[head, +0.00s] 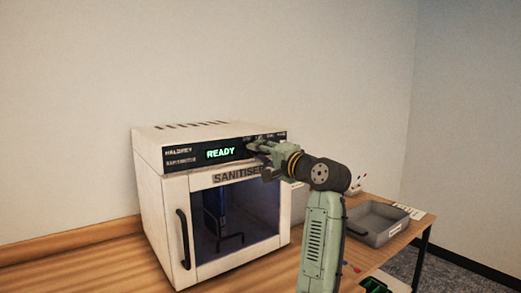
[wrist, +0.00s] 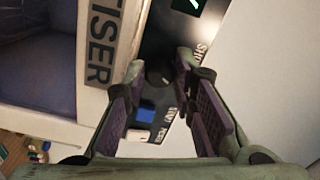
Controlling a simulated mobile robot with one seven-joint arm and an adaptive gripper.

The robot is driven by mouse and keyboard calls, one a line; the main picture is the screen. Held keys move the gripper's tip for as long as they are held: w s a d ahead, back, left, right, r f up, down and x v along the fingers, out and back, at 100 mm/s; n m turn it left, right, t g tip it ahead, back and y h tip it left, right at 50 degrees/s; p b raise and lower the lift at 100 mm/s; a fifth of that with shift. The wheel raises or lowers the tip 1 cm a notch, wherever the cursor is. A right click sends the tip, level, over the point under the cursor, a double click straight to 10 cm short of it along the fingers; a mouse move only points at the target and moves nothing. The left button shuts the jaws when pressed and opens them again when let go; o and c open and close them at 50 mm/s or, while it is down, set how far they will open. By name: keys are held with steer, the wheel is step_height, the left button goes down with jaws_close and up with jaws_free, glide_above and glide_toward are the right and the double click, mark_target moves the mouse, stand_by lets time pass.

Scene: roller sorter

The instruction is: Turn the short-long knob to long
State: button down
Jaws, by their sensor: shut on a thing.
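The white sanitiser cabinet (head: 165,170) stands on the wooden bench, with a black control panel (head: 180,155) across its top front. The panel's display (head: 221,153) reads READY. My gripper (head: 262,151) is at the right part of the panel and covers the controls there. In the wrist view the dark round knob (wrist: 158,75) sits between the fingertips of my gripper (wrist: 160,68), which is shut on it. White lettering beside it (wrist: 202,48) is partly hidden by a finger.
A blue button (wrist: 147,116) lies beside the knob on the panel. The cabinet's glass door (head: 238,225) with its black handle (head: 184,238) is below. A grey tray (head: 377,222) sits on the bench to the right. A plain wall is behind.

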steer(key=shift+m, duration=0.3)
steer(key=c, duration=1.3)
jaws_free()
steer(key=shift+c, duration=0.2)
steer(key=shift+f, duration=0.1)
steer(key=v, duration=0.8)
